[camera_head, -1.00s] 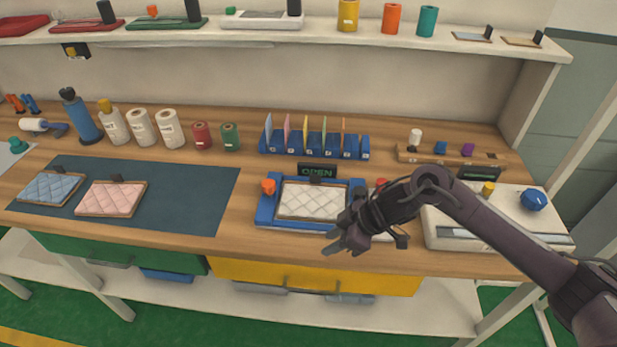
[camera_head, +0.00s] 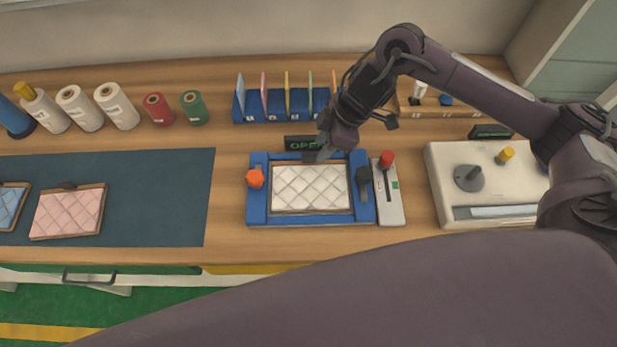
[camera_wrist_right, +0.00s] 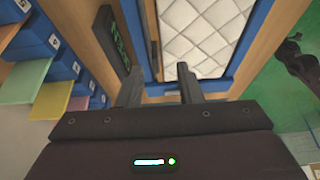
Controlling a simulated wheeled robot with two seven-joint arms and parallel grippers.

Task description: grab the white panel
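The white quilted panel (camera_head: 311,187) lies flat in a blue frame (camera_head: 257,208) on the wooden bench, and it also shows in the right wrist view (camera_wrist_right: 205,32). My right gripper (camera_head: 325,151) is above the back edge of the panel, beside the OPEN sign (camera_head: 301,143). In the right wrist view its two fingers (camera_wrist_right: 159,78) are apart, with the panel's brown and dark edge beyond them. They do not visibly hold the panel. The panel's dark tab is mostly hidden by the gripper in the head view. My left gripper is not in view.
An orange knob (camera_head: 255,178) and a black knob (camera_head: 363,175) flank the panel. A red-topped lever unit (camera_head: 389,205) stands to the right. Blue dividers (camera_head: 262,112) stand behind. A pink panel (camera_head: 68,212) lies on the dark mat (camera_head: 160,205). Bench space left of the frame is clear.

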